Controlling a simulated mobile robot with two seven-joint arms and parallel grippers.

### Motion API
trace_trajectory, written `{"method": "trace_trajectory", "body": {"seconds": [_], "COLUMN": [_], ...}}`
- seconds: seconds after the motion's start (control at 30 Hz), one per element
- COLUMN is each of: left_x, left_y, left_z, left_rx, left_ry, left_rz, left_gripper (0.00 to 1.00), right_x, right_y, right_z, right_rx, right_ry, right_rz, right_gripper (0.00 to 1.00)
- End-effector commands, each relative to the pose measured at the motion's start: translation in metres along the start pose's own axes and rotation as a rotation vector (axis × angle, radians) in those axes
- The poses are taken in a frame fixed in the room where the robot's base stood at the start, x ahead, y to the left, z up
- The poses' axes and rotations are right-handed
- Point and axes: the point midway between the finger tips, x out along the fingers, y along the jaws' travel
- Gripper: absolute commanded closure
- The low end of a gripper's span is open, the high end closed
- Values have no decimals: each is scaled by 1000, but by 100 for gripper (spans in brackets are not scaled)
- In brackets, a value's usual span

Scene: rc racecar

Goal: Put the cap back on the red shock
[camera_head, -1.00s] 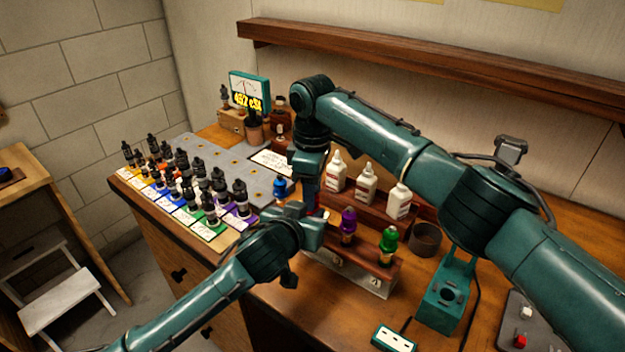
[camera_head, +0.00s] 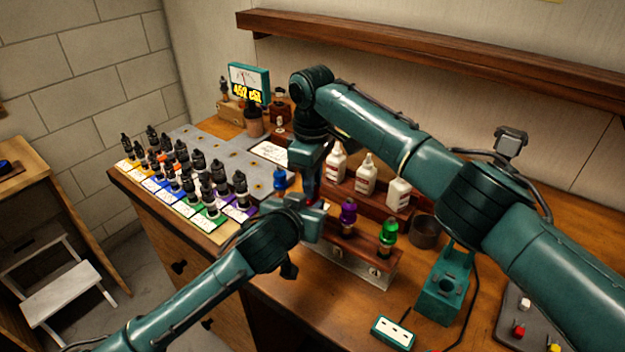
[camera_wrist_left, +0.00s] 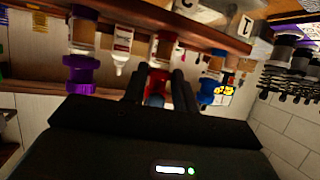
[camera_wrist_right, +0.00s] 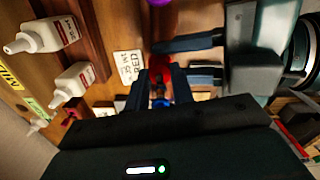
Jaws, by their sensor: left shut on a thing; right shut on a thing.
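The red shock (camera_wrist_left: 160,75) stands in the wooden rack (camera_head: 350,258), between the blue shock (camera_head: 280,180) and the purple shock (camera_head: 348,215). In the head view it is mostly hidden behind my grippers. My left gripper (camera_head: 318,220) comes in from the side and is shut on the red shock. My right gripper (camera_head: 310,192) points down from above at the same spot and is shut on a small red piece (camera_wrist_right: 160,68), apparently the cap. How the cap sits on the shock is hidden by the fingers.
A green shock (camera_head: 388,237) stands at the rack's near end. White bottles (camera_head: 366,175) stand behind. Several black shocks (camera_head: 197,165) stand on the left of the bench. A teal device (camera_head: 445,290) and a teal outlet box (camera_head: 393,332) are at the right.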

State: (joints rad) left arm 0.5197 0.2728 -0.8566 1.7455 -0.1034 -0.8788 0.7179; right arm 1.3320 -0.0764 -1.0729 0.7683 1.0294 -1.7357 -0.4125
Motion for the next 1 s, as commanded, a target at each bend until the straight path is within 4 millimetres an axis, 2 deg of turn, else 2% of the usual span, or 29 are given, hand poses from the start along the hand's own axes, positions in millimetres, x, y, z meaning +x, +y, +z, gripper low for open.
{"method": "trace_trajectory", "body": {"seconds": [0.13, 0.3, 0.33, 0.6, 0.87, 1.0], "left_x": [0, 0, 0, 0, 0, 0], "left_y": [0, 0, 0, 0, 0, 0], "left_z": [0, 0, 0, 0, 0, -1], "left_rx": [0, 0, 0, 0, 0, 0], "left_ry": [0, 0, 0, 0, 1, 1], "left_rz": [0, 0, 1, 1, 1, 1], "left_gripper": [100, 100, 100, 100, 100, 100], "right_x": [1, 0, 0, 0, 0, -12], "right_y": [-1, 0, 0, 0, -1, 0], "right_z": [-1, 0, 0, 0, 0, -1], "right_rx": [243, 254, 254, 252, 251, 250], "right_ry": [2, 1, 1, 1, 1, 3], "right_rz": [-4, 0, 0, 0, -2, 0], "right_gripper": [100, 100, 74, 52, 51, 51]}}
